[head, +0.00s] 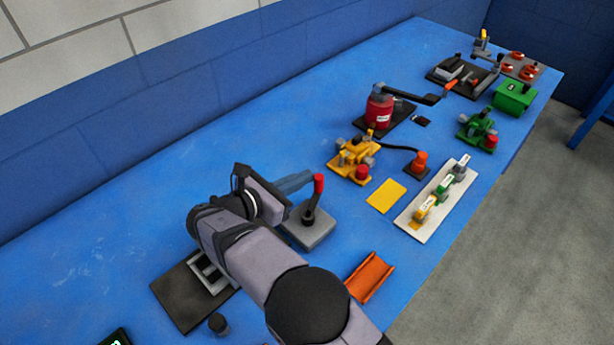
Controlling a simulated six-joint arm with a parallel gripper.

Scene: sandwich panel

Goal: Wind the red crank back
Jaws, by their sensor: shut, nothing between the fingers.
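A red drum (379,112) with a grey top and a pale label stands on a dark plate at the back middle. A black crank arm (415,95) reaches right from its top and ends near a small orange-red handle (450,85). My gripper (306,180) is at the centre-left, well to the near left of the drum and apart from it. Its fingers are shut and empty. They point right, close behind a red-topped lever (318,184) on a grey block (310,232); I cannot tell whether they touch it. My arm hides part of the near table.
A yellow device (355,158) with a cable, a yellow plate (386,196) and a white board (436,202) with small blocks lie right of the lever. An orange channel (370,277) is nearer. Green devices (478,130) stand at right. The blue table's back left is clear.

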